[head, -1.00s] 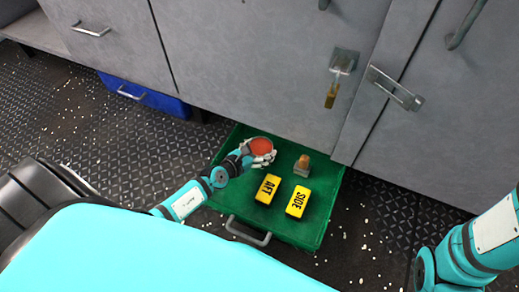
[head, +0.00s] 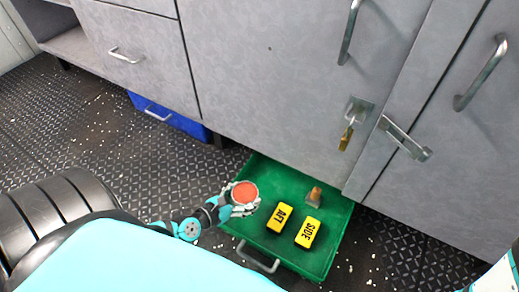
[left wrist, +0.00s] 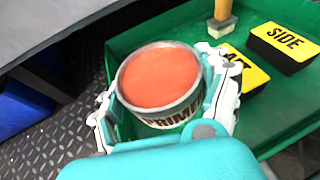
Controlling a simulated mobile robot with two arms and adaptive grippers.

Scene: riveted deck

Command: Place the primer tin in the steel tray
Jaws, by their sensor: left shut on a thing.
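The primer tin (head: 244,192) is a round grey tin with an orange-red top. It also shows in the left wrist view (left wrist: 160,80), upright, with "PRIMER" partly readable on its side. My left gripper (head: 240,203) is shut on it, one finger on each side. In the head view it holds the tin at the left edge of an open green drawer. Its fingers also show in the left wrist view (left wrist: 163,95). I see no steel tray in these frames. My right gripper is out of view.
The green drawer (head: 318,262) holds a yellow-topped AFT block (head: 280,217), a SIDE block (head: 308,232) and a small brush-like item (head: 314,197). A blue drawer (head: 172,119) sits under the grey cabinets at left. A padlock (head: 346,139) hangs on a cabinet door.

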